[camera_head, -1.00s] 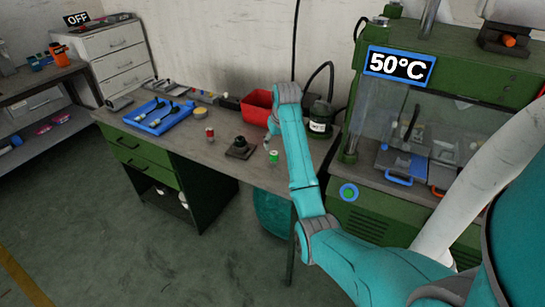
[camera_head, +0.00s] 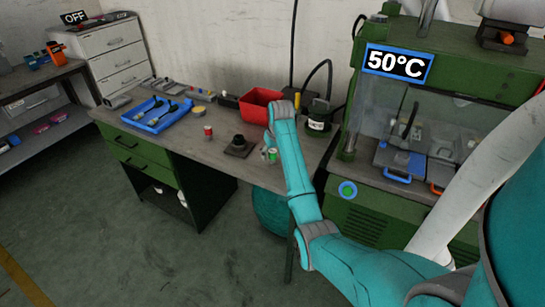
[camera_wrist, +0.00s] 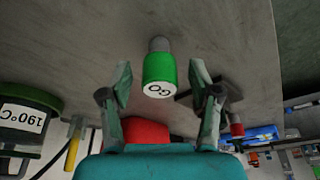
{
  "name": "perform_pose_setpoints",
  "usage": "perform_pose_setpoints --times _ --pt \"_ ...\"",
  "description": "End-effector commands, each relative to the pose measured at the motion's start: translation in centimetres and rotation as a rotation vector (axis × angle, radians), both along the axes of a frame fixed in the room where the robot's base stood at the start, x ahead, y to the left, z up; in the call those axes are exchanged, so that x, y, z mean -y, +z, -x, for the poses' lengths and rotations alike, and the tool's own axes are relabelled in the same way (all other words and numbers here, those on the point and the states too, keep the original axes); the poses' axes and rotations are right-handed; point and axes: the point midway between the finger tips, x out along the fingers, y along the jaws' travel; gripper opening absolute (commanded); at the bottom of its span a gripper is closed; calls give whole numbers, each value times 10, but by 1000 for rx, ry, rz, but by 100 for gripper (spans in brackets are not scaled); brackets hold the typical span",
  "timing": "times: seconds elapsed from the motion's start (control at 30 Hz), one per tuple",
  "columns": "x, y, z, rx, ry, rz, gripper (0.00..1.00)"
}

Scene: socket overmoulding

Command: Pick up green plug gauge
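The green plug gauge (camera_head: 272,155) stands on the workbench near its front edge, just left of my arm in the head view. In the wrist view the green gauge (camera_wrist: 158,74) shows its white end marked "GO" and a grey metal part beyond. My gripper (camera_wrist: 160,76) is open, with one finger on each side of the gauge. A gap shows between each finger and the gauge. In the head view my gripper (camera_head: 269,152) is small and partly hidden by my arm.
A red plug gauge (camera_head: 208,132) and a dark block with a round post (camera_head: 238,147) stand to the left. A red bin (camera_head: 258,106) and a dark green pot (camera_head: 318,119) stand behind. A blue tray (camera_head: 158,115) lies further left. The green machine (camera_head: 440,90) is at right.

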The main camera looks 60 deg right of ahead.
Motion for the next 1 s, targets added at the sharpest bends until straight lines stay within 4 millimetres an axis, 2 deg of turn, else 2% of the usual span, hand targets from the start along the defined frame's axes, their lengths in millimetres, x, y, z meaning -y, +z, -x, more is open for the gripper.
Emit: perform_pose_setpoints --times 0.03,0.2,0.23,0.57,0.67,1.0 --pt "0 0 0 0 0 0 46" --pt "0 0 0 0 0 0 4" --pt "0 0 0 0 0 0 0" --pt "0 5 0 1 0 1 0" --pt "1 17 -1 3 0 3 0" --pt "1 79 -1 3 0 3 0"
